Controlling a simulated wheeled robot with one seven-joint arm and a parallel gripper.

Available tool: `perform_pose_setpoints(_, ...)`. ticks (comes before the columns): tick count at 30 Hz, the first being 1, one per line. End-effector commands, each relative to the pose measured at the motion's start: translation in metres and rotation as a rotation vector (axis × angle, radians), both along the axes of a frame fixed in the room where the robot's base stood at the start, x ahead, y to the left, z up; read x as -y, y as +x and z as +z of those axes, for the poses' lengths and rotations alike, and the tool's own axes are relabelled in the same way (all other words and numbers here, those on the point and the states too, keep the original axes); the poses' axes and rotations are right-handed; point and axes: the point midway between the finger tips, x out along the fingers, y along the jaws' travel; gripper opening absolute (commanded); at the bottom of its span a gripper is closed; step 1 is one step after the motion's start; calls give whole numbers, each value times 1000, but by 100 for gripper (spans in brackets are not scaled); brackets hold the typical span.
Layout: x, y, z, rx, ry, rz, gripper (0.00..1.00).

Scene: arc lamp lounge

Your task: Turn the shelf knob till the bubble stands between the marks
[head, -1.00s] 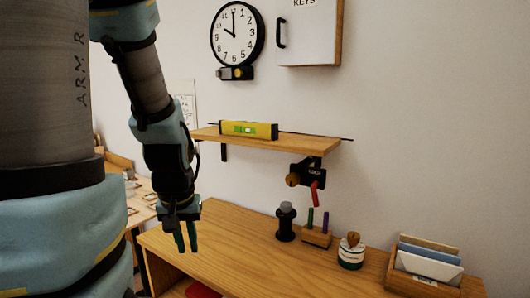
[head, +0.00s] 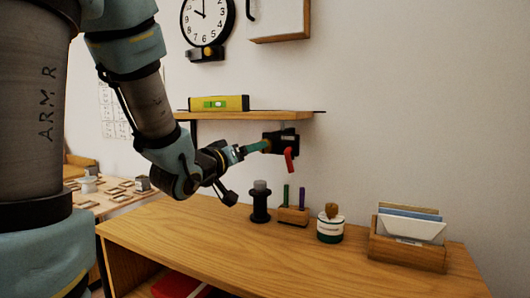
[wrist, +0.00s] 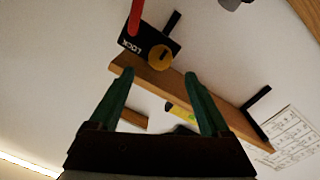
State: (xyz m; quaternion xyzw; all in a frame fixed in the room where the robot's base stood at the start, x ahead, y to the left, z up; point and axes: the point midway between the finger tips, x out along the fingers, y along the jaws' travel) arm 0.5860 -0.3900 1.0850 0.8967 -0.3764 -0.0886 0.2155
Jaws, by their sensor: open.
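The brass shelf knob (head: 266,146) sits on a black bracket (head: 284,141) under the shelf's right end; it also shows in the wrist view (wrist: 160,57), just beyond my fingertips and roughly between their lines. A red lever (head: 289,160) hangs from the bracket, which reads LOCK in the wrist view. My gripper (head: 256,148) is open, its green fingers pointing at the knob from the left, close to it; the knob is not held. The yellow spirit level (head: 235,103) lies on the shelf (head: 260,116). Its green vial shows, but the bubble against the marks is too small to read.
Below, the wooden desk (head: 220,240) bears a dark spool-like post (head: 260,205), a pen block (head: 293,215), a round pot (head: 330,226) and a letter holder (head: 408,250). A clock (head: 207,17) and key cabinet (head: 280,18) hang above the shelf.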

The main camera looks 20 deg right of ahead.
Motion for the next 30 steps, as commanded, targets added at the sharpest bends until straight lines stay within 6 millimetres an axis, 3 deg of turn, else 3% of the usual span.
perform_pose_setpoints(9,43,42,1,-2,4,0,81)
perform_pose_setpoints(15,60,60,0,-1,3,2,81)
perform_pose_setpoints(27,66,66,0,-1,2,2,81)
perform_pose_setpoints(30,66,66,0,-1,2,2,72)
